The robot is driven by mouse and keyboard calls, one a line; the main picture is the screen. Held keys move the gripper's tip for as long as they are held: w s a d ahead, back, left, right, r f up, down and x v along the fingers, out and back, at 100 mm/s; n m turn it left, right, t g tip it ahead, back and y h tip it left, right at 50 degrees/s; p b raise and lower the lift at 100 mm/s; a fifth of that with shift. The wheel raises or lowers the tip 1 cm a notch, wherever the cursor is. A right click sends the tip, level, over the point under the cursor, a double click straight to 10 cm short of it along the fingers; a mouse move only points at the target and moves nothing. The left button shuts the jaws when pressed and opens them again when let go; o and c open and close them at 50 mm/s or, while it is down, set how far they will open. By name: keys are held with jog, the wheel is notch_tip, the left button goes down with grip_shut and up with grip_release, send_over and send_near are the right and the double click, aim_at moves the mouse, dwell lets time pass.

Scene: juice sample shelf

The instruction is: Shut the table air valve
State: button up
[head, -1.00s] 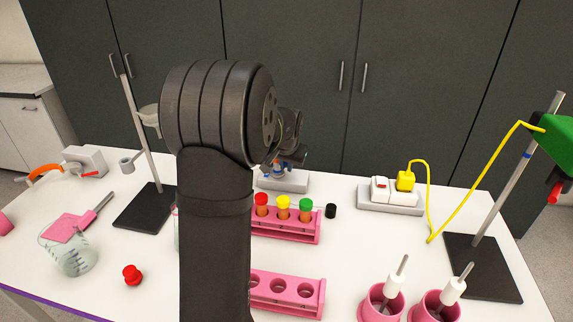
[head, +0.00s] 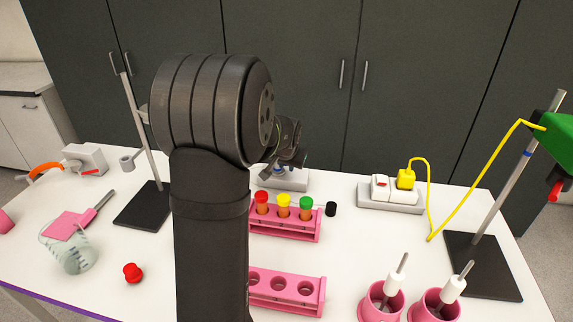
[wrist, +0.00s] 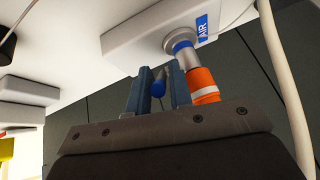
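The air valve is a white box marked AIR (wrist: 165,35), with a metal stem, a blue ring and an orange-and-white hose end (wrist: 202,85) in the wrist view. In the head view its box (head: 290,180) stands at the back middle of the table, partly hidden by my gripper (head: 288,166). Narrow gaps seem to show beside the handle; contact is not clear.
A pink rack with capped tubes (head: 285,226) stands in front of the valve. A power strip (head: 390,207) is to its right, a stand base (head: 145,207) to its left. Another white valve box (head: 88,158) with a red lever is at far left. A pale hose (wrist: 285,85) runs beside the valve.

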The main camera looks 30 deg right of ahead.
jog(key=v, duration=1.7)
jog(key=shift+r, duration=0.2)
jog(key=c, duration=0.3)
jog(key=d+f+m+y, duration=0.1)
jog(key=d, duration=0.1)
jog(key=d+f+m+y, duration=0.1)
jog(key=d, duration=0.1)
jog(key=s+d+f+m+y, duration=0.1)
jog(key=d, duration=0.1)
jog(key=shift+d+m+t, duration=0.3)
grip_shut()
jog(key=s+d+m+t+y, duration=0.2)
jog(key=d+y, duration=0.1)
jog(key=d, duration=0.3)
jog(key=x, duration=0.4)
jog(key=a+x, duration=0.1)
jog(key=x, duration=0.3)
jog(key=a+x, duration=0.1)
jog(key=x, duration=0.3)
jog(key=shift+w+r, duration=0.1)
jog(key=shift+r, duration=0.05)
jog(key=shift+w+a+f, duration=0.25)
jog(key=shift+a, duration=0.2)
